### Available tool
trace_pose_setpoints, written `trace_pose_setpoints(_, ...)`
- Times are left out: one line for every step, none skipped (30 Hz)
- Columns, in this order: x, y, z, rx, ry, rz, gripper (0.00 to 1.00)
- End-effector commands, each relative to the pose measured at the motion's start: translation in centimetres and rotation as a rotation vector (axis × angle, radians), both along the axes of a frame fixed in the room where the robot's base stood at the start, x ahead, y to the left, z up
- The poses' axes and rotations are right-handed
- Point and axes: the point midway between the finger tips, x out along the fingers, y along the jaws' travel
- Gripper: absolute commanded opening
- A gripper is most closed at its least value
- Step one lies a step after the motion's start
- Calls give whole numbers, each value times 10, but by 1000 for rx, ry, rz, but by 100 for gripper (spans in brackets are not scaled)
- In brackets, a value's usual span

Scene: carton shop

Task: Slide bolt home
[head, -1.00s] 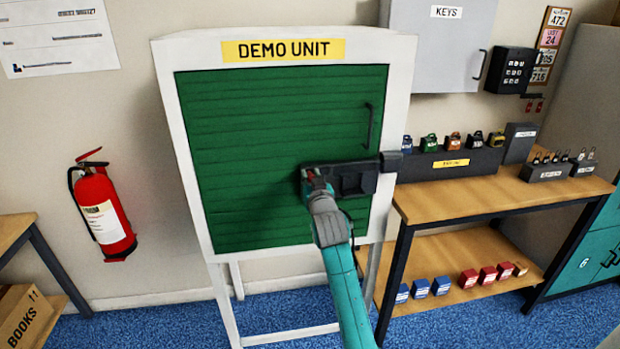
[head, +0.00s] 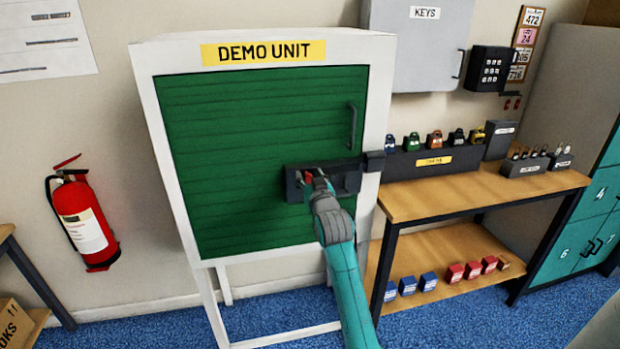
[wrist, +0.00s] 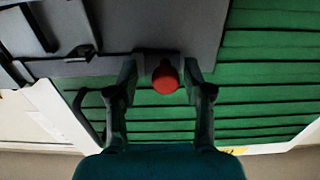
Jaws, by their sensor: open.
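The dark slide bolt (head: 347,180) is mounted on the green slatted door of the white demo unit. A dark keeper block (head: 375,161) sits on the white frame at its right end. The bolt's round red knob (wrist: 165,79) stands between my gripper's fingers in the wrist view, with a gap visible on each side. My gripper (head: 309,178) is open at the bolt's left part in the head view, with red showing between the fingers. The wrist partly covers the bolt plate. I cannot tell how far the bar reaches into the keeper.
A dark door handle (head: 352,127) stands above the bolt. To the right, a wooden bench (head: 450,196) carries padlocks. A fire extinguisher (head: 85,222) hangs at left. A grey key cabinet (head: 418,45) is on the wall. The door left of the bolt is clear.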

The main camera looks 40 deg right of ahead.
Motion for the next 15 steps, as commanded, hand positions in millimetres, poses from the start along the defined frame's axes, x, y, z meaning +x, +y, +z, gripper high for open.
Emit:
trace_pose_setpoints(-2, 1, 0, 0, 0, 0, 50)
trace_pose_setpoints(-3, 2, 0, 0, 0, 1, 50)
trace_pose_setpoints(-6, 4, -1, 1, 1, 1, 50)
trace_pose_setpoints(-8, 6, -1, 0, 0, 1, 50)
trace_pose_setpoints(-12, 8, 0, -1, -1, 1, 50)
trace_pose_setpoints(-17, 11, -1, 0, 0, 1, 50)
trace_pose_setpoints(-22, 14, -1, 1, 1, 1, 50)
trace_pose_setpoints(-27, 17, -1, 1, 1, 1, 50)
trace_pose_setpoints(-33, 21, -1, 0, 0, 1, 50)
trace_pose_setpoints(-39, 24, -1, 1, 1, 1, 50)
trace_pose_setpoints(-44, 27, -1, 0, 0, 1, 50)
trace_pose_setpoints(-51, 32, -1, 1, 1, 0, 50)
trace_pose_setpoints(-56, 35, -1, 1, 1, 0, 50)
trace_pose_setpoints(-61, 38, -1, 1, 1, 0, 50)
trace_pose_setpoints(-68, 42, -1, 1, 1, 0, 50)
